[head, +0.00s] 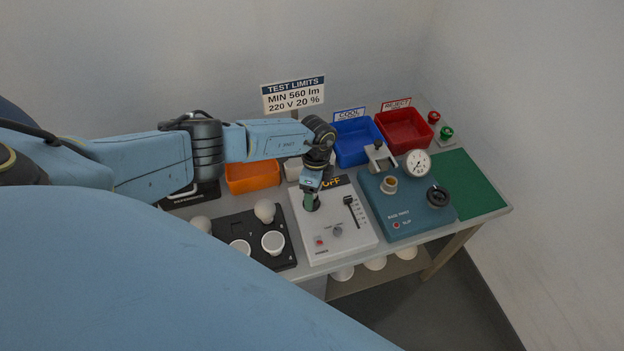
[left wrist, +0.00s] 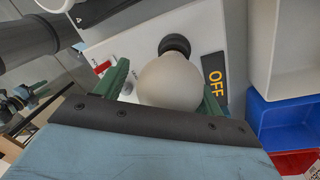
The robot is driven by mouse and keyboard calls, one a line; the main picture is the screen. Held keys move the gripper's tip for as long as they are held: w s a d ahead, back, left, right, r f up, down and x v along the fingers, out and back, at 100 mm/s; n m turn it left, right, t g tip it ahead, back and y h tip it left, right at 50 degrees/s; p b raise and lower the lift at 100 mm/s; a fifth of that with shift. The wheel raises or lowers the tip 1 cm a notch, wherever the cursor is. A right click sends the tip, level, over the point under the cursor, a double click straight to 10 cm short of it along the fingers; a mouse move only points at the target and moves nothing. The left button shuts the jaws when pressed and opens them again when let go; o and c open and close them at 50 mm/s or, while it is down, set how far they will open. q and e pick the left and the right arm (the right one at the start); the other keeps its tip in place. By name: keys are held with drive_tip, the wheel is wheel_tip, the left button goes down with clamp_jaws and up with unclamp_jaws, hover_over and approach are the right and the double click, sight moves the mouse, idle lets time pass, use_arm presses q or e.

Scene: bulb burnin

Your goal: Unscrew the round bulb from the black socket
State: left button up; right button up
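The round bulb (left wrist: 170,84) is cream-white and stands in the black socket (left wrist: 174,45), seen in the left wrist view. The socket is on the white test box (head: 342,240) beside the OFF display (head: 331,182). My left gripper (head: 311,199) is down over the socket. In the left wrist view its green fingers (left wrist: 167,90) are on either side of the bulb, with a visible gap at the left finger, so it looks open around the bulb. In the head view the gripper hides the bulb. My right gripper is not in view.
Left of the box, a black tray (head: 287,264) holds several pale bulbs. Right of it stands a blue press unit (head: 422,217) with a gauge. Orange (head: 252,187), blue (head: 357,156) and red (head: 405,141) bins line the back. The green mat (head: 468,188) at the right is bare.

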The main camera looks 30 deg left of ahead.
use_arm(q)
drive_tip(key=shift+a, duration=0.25)
drive_tip(key=shift+w+a+m+b, duration=0.1)
drive_tip(key=shift+a+m+b, duration=0.15)
drive_tip(key=shift+m, duration=0.85)
drive_tip(key=m+y, duration=0.1)
drive_tip(key=m, duration=0.3)
drive_tip(key=shift+a+m+b, duration=0.15)
drive_tip(key=shift+m+b, duration=0.25)
drive_tip(key=m, duration=0.4)
drive_tip(key=shift+a+m+y+b, duration=0.25)
drive_tip(key=shift+m+y+b, duration=0.05)
drive_tip(key=shift+m, duration=0.1)
drive_tip(key=m, duration=0.2)
drive_tip(key=m+t, duration=0.1)
drive_tip(key=m, duration=0.1)
drive_tip(key=shift+a+m, duration=0.2)
drive_tip(key=shift+m, duration=0.2)
drive_tip(key=m, duration=0.2)
drive_tip(key=m+b, duration=0.1)
drive_tip(key=m, duration=0.3)
drive_tip(key=shift+a+r+t, duration=0.1)
drive_tip(key=shift+a+t, duration=0.15)
drive_tip(key=shift+t, duration=0.15)
drive_tip(key=shift+c, duration=0.2)
